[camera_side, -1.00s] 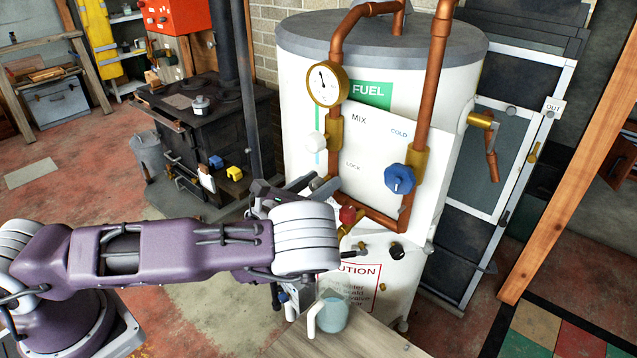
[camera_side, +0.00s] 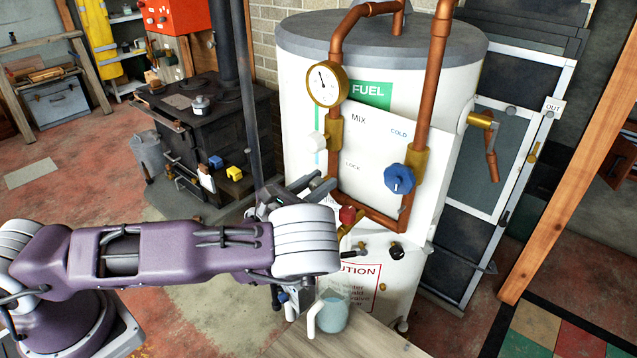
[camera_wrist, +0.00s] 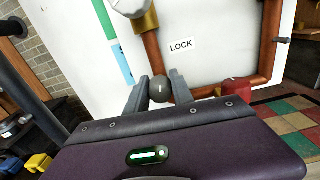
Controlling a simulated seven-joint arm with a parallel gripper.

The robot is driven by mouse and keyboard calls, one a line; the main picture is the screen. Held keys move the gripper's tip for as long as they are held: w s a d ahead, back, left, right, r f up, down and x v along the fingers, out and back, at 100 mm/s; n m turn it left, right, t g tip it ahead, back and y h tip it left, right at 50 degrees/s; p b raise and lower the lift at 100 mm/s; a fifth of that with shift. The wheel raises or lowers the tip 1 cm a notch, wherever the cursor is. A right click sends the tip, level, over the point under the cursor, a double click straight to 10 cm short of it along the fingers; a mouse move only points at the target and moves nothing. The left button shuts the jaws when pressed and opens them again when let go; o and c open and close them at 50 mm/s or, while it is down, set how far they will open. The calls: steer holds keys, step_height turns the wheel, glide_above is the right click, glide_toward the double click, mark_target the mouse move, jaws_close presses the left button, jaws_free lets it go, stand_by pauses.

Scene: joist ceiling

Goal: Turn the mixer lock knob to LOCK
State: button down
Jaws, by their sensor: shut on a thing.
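The mixer lock knob, a small dark rounded knob (camera_wrist: 160,88), sits between the two fingers of my gripper (camera_wrist: 158,93) in the wrist view, below the LOCK label (camera_wrist: 181,44). My gripper is shut on this knob, with one grey finger on each side. In the side view my gripper (camera_side: 318,189) is at the lower left of the white mixer panel (camera_side: 357,150), and the fingers and arm mostly hide the knob. I cannot read the knob's setting from any pointer.
Copper pipes frame the panel. A blue valve knob (camera_side: 399,179), a white knob (camera_side: 316,143) and a red knob (camera_side: 348,215) are nearby. A glass jug (camera_side: 332,312) stands on a wooden table (camera_side: 372,340) below. A black stove (camera_side: 200,125) is behind left.

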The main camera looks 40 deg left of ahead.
steer(key=m, duration=0.7)
steer(key=shift+d, duration=0.1)
steer(key=m, duration=0.4)
steer(key=shift+f, duration=0.1)
steer(key=shift+m, duration=1.9)
steer(key=c, duration=1.1)
jaws_free()
steer(key=s, duration=0.7)
